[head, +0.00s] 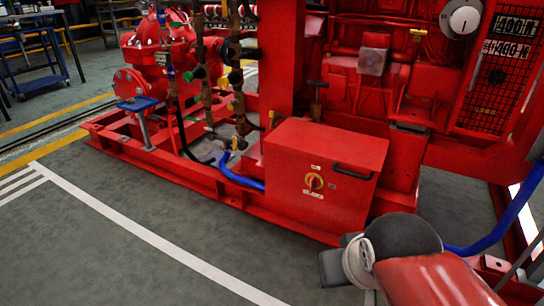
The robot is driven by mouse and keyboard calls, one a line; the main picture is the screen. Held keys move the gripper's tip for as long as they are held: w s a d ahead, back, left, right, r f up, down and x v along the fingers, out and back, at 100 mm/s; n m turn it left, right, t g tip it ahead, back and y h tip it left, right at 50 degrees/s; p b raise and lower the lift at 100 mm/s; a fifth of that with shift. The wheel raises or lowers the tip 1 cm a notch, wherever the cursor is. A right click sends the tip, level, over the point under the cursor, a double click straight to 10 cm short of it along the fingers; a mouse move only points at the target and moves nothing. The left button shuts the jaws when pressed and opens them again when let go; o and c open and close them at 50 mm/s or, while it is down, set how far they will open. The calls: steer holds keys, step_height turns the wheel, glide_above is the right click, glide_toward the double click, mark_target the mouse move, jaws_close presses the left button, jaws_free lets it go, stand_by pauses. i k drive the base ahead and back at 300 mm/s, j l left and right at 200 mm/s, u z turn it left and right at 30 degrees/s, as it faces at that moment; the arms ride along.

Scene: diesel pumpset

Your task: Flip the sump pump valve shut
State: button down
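A small yellowish fitting (235,144) shows low down by the blue hose (238,178). I cannot tell which of these is the sump pump valve, nor how its handle is set. A red box (349,150) in front carries a yellow and red rotary switch (314,182). My arm reaches in at the lower right, apart from the box; my gripper's fingers do not show.
The red base frame (190,172) runs along the floor below the pipes. A blue hose (500,222) hangs at the right. A blue-topped post (138,104) stands at the frame's left. The grey floor (110,255) at lower left is clear, with white lines.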

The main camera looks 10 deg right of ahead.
mark_target(271, 114)
steer(key=i+j+u, duration=0.15)
steer(key=i, duration=0.35)
steer(key=i+j+u, duration=0.2)
steer(key=i, duration=0.3)
steer(key=i+j+u, duration=0.15)
steer(key=i, duration=0.35)
